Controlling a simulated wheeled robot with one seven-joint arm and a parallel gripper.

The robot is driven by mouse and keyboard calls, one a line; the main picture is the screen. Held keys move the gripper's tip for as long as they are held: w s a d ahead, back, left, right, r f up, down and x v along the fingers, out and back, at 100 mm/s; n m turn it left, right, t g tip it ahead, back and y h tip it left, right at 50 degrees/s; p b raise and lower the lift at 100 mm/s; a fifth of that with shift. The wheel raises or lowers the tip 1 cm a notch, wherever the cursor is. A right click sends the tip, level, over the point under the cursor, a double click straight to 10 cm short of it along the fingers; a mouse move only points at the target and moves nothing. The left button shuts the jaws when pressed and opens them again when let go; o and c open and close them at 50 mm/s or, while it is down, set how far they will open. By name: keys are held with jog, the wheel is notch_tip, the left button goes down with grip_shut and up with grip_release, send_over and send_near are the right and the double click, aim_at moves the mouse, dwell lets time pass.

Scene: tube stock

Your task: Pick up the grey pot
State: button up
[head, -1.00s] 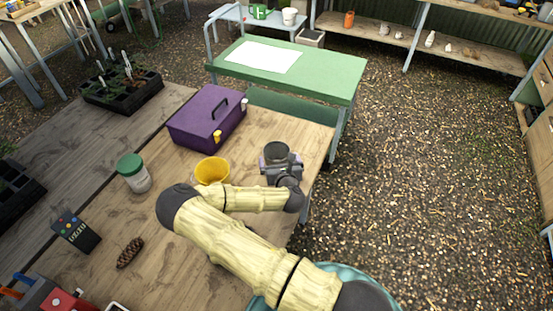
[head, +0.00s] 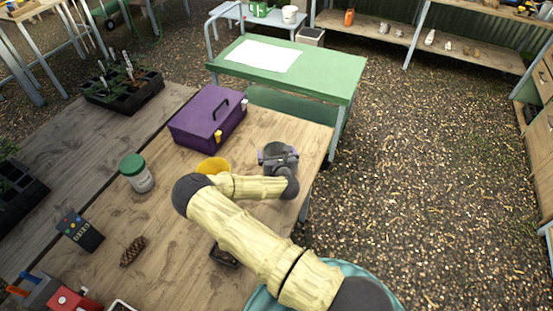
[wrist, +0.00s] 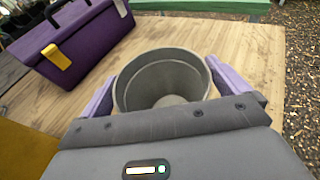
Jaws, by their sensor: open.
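The grey pot (wrist: 162,80) stands upright and empty on the wooden table in the wrist view, its round mouth facing up. My gripper (wrist: 160,95) is open, with one purple finger on the left side of the pot and one on the right. I cannot tell whether the fingers touch its wall. In the head view my gripper (head: 278,156) is over the pot near the table's right edge, and the arm and gripper hide most of the pot.
A purple toolbox (head: 208,118) stands behind and left of the pot. A yellow pot (head: 212,166) is close at left, partly behind my arm. A green-lidded jar (head: 137,173) stands farther left. A green bench (head: 315,79) lies beyond the table.

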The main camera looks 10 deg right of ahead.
jog(key=shift+c, duration=0.4)
jog(key=c, duration=0.7)
notch_tip(320, 180, up, 10)
jog(key=shift+b, duration=0.85)
